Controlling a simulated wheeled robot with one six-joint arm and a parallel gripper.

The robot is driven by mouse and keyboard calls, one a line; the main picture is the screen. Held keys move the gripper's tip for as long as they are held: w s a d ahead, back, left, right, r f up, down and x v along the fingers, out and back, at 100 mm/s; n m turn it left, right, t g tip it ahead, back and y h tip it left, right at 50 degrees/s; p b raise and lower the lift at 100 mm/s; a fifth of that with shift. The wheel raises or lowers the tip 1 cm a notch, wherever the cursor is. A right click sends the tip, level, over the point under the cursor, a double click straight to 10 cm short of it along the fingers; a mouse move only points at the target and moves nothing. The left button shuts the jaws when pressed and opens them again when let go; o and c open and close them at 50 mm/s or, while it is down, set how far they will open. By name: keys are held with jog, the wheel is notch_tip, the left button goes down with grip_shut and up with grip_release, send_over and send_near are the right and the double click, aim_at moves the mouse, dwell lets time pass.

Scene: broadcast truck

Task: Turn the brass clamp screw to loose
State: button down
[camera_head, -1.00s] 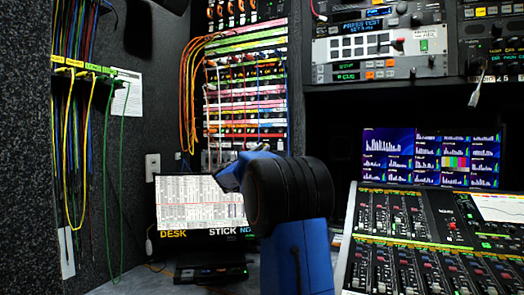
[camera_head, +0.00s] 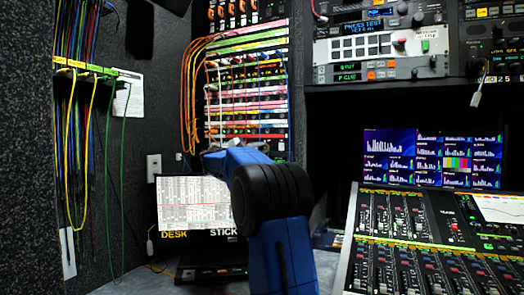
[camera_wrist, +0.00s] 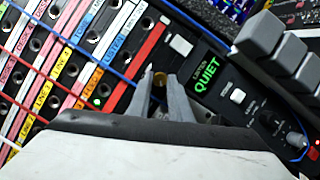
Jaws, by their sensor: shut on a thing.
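The brass clamp screw (camera_wrist: 160,80) shows in the wrist view as a small gold-coloured piece between the tips of my gripper (camera_wrist: 160,86). The two grey fingers stand on either side of it, shut on it. Most of the screw is hidden by the fingers, and I cannot read how far it is turned. In the head view my blue and black arm reaches toward the patch rack, and the fingers and the screw cannot be made out there.
The patch bay (camera_head: 247,95) with coloured strips and cables stands behind my arm. In the wrist view, blue cables (camera_wrist: 98,55) cross the strips left of my fingers, and a panel reading QUIET (camera_wrist: 206,75) is at their right. A mixing desk (camera_head: 430,235) stands at right.

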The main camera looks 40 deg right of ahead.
jog(key=m+y, duration=0.1)
jog(key=m, duration=0.3)
jog(key=m+y, duration=0.1)
jog(key=m, duration=0.1)
jog(key=shift+r+g+y, duration=0.3)
jog(key=m+y, duration=0.1)
jog(key=m, duration=0.1)
jog(key=m+t+y, duration=0.1)
jog(key=m, duration=0.2)
jog(key=shift+s+r+m, duration=0.1)
jog(key=shift+r+m, duration=0.1)
jog(key=shift+m, duration=0.1)
jog(key=m, duration=0.1)
jog(key=m+t+y, duration=0.1)
jog(key=m, duration=0.1)
jog(key=m+t+y, duration=0.1)
jog(key=shift+s+d+r+m, duration=0.15)
jog(key=shift+s+m, duration=0.1)
jog(key=shift+m, duration=0.05)
jog(key=shift+s+m+t+y, duration=0.1)
jog(key=shift+m+t+y, duration=0.5)
jog(key=shift+m+t, duration=0.75)
jog(key=shift+m, duration=0.25)
jog(key=c, duration=1.6)
grip_release()
jog(key=shift+d, duration=0.1)
jog(key=shift+r, duration=0.1)
